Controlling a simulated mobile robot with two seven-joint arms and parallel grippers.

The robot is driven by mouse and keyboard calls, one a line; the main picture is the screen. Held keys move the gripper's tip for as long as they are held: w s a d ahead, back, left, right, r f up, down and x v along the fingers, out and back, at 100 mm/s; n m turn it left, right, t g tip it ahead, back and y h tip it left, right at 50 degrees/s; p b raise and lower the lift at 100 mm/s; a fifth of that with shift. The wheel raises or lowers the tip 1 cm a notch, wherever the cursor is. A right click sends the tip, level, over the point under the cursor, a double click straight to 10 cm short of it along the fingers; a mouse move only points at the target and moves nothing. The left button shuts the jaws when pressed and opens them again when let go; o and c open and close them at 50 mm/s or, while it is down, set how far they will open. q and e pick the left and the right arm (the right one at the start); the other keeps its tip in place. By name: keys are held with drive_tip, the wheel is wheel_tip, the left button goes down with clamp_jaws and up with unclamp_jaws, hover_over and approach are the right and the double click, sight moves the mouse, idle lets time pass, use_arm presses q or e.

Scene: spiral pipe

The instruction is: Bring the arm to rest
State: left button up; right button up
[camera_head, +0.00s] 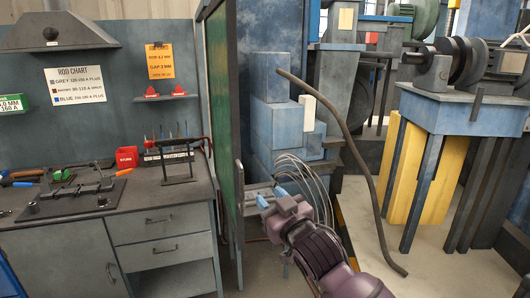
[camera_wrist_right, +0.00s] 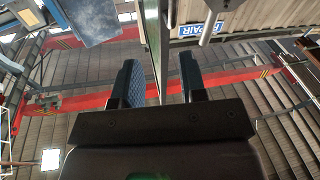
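My right arm (camera_head: 320,255) comes in from the bottom of the head view, purple and raised. Its right gripper (camera_head: 272,196) has two blue fingers with a gap between them, in front of the blue machine. In the right wrist view the right gripper (camera_wrist_right: 160,80) is open, and nothing is between its fingers. It points up toward the roof. My left gripper is not in view.
A green panel edge (camera_head: 226,130) stands close left of the gripper. A blue machine (camera_head: 275,110) with thin wires is behind it, and a long bent dark pipe (camera_head: 355,150) runs right of it. A grey workbench (camera_head: 100,235) with tools is at left.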

drive_tip(key=s+d+f+m+h, duration=0.2)
drive_tip(key=s+d+f+h, duration=0.2)
drive_tip(key=d+f, duration=0.65)
drive_tip(key=s+d+f+m+g+h, duration=0.2)
drive_tip(key=s+d+f, duration=0.6)
drive_tip(key=s+f, duration=0.4)
drive_tip(key=s+d+f+m+g+h, duration=0.2)
drive_tip(key=s+d+f, duration=0.6)
drive_tip(key=s+f, duration=0.4)
drive_tip(key=shift+s+f+m+g+h, duration=0.4)
drive_tip(key=shift+s+g+h, duration=0.1)
drive_tip(key=shift+s+h, duration=0.25)
drive_tip(key=shift+w, duration=0.1)
drive_tip(key=shift+d, duration=0.1)
